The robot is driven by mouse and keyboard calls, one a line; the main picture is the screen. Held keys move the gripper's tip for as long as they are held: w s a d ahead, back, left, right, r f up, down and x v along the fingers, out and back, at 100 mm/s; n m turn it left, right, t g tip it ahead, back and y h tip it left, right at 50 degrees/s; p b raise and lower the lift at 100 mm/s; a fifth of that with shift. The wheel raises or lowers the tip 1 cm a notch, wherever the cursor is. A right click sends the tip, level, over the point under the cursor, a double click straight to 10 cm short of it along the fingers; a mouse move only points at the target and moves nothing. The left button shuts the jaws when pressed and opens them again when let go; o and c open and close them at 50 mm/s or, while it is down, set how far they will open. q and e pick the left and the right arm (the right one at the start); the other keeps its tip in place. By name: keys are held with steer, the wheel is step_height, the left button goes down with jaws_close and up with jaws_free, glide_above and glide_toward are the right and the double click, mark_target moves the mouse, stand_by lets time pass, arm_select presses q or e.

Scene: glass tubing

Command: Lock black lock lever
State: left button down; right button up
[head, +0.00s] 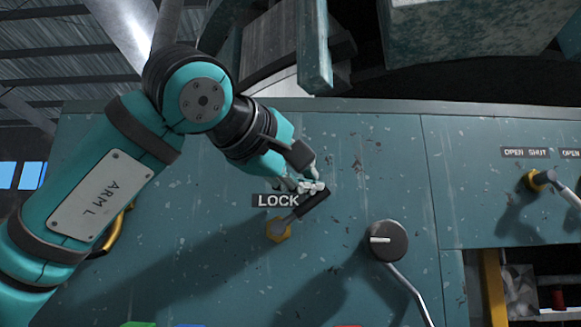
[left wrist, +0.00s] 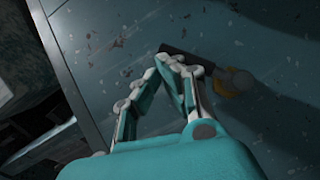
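The black lock lever (head: 315,202) sits on the teal panel beside the LOCK label (head: 278,200). It slants up and to the right from its brass hex pivot (head: 278,231). My left gripper (head: 313,187) is at the upper end of the lever's black handle, with its fingertips over or against it. In the left wrist view, the fingers (left wrist: 177,64) come together at their tips, in front of the black handle (left wrist: 184,54). The brass pivot (left wrist: 236,82) shows to the right. I cannot tell whether the tips touch the handle. My right gripper is in neither view.
A round black knob (head: 387,241) with a bent metal rod is on the panel to the lower right. An OPEN SHUT label (head: 525,153) and another valve handle (head: 541,181) are farther right. The panel around the lever is flat and mostly clear.

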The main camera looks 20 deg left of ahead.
mark_target(326, 194)
arm_select(q)
steer(key=d+f, duration=0.1)
steer(key=w+d+f, duration=0.1)
steer(key=shift+d+f, duration=0.15)
steer(key=shift+d, duration=0.15)
steer(key=shift+d+f+m+g+y+p, duration=0.3)
steer(key=shift+f+m+p, duration=0.1)
steer(key=shift+f, duration=0.15)
stand_by(0.7)
steer(key=r+p, duration=0.3)
steer(key=r, duration=0.1)
steer(key=shift+s+a+p, duration=0.15)
steer(key=shift+s+p, duration=0.05)
steer(key=shift+p, duration=0.2)
steer(key=s+d+r+b, duration=0.2)
steer(key=s+r, duration=0.3)
steer(key=s, duration=0.3)
steer(key=shift+s+r+b, duration=0.2)
steer(key=shift+s+b, duration=0.1)
